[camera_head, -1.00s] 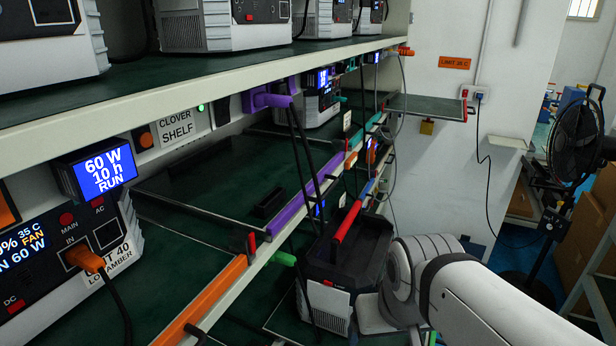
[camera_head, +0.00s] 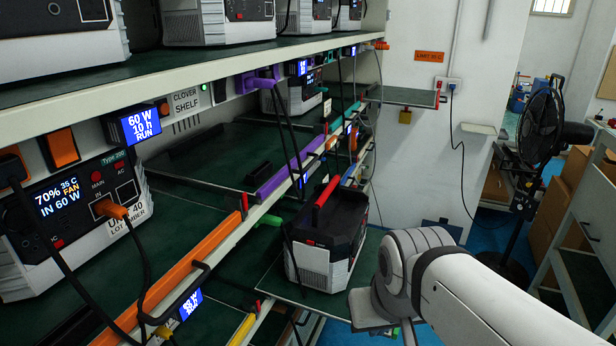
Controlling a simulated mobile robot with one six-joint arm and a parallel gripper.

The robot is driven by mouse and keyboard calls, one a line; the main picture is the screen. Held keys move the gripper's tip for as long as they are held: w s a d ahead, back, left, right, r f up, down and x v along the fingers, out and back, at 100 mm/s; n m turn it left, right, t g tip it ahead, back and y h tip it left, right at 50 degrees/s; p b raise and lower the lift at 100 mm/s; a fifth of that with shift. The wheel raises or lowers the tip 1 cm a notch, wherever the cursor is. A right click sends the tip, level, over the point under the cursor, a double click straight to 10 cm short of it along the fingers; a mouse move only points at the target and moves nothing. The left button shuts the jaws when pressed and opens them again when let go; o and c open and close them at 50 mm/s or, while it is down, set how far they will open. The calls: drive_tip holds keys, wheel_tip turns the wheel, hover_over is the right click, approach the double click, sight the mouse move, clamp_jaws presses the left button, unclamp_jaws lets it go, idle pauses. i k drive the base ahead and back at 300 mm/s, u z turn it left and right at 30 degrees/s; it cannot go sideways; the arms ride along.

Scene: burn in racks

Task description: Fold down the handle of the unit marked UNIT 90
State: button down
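A dark unit with light grey vented sides (camera_head: 310,263) stands upright on a dark green pulled-out tray (camera_head: 335,303) in the middle of the view. A red-gripped handle (camera_head: 326,191) stands up above its top. No UNIT 90 marking is readable on it or anywhere else in view. My white arm reaches in from the lower right, and its rounded joint is just right of this unit, apparently apart from it. My gripper is not visible, so its opening is hidden.
At left, a unit whose partly covered label ends in 40 (camera_head: 128,222) sits on the shelf with cables across its front. The rack's upper shelf edge (camera_head: 200,85) and colored rails such as the orange one (camera_head: 190,275) border the space. A black fan (camera_head: 540,130) stands at right.

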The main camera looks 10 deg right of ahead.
sight(335, 184)
drive_tip(key=z, duration=0.15)
drive_tip(key=i, duration=0.9)
drive_tip(key=z, duration=0.1)
